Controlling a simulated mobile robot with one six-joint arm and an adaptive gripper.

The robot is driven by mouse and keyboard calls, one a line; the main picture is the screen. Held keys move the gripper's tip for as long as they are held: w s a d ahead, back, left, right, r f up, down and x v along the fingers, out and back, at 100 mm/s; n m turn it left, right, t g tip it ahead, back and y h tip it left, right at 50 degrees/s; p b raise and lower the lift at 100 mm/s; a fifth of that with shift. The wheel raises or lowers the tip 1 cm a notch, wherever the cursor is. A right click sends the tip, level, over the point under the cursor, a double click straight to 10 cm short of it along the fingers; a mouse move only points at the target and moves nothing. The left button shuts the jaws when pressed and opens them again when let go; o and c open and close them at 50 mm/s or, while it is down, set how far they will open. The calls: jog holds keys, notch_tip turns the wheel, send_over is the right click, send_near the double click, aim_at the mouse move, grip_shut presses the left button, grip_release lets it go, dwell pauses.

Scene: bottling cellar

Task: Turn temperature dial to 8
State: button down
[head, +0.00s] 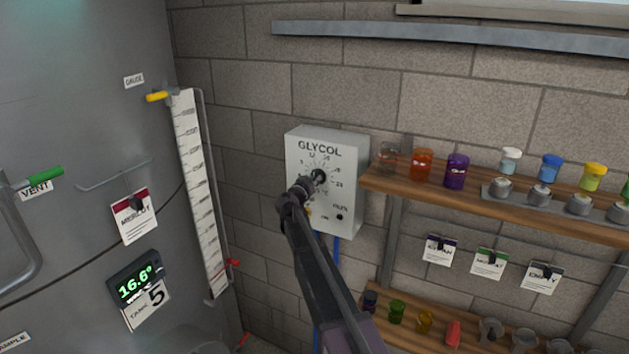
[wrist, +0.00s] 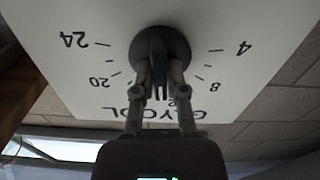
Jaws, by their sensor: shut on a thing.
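The temperature dial is a round black knob (wrist: 160,45) with a raised grip bar, on a pale grey box (head: 350,150) lettered GLYCOL on the wall. In the wrist view the scale is upside down; 24, 20, 8 and 4 are readable around the knob, with the numbers between partly hidden by my fingers. My gripper (wrist: 161,80) is shut on the knob's bar, one finger on each side. In the head view my gripper (head: 310,184) covers part of the dial.
A shelf (head: 375,180) with coloured jars starts just right of the box, and a lower shelf holds more glasses. On the left stands a tank (head: 80,100) with a level gauge (head: 200,190) and a display (head: 135,282) reading 16.6°. Bare wall lies above the box.

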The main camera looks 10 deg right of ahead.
jog(key=shift+n, duration=0.4)
jog(key=n, duration=0.4)
jog(key=shift+w, duration=0.1)
jog(key=n, duration=0.6)
jog(key=shift+a, duration=0.1)
dwell(0.3)
jog(key=c, duration=0.7)
grip_release()
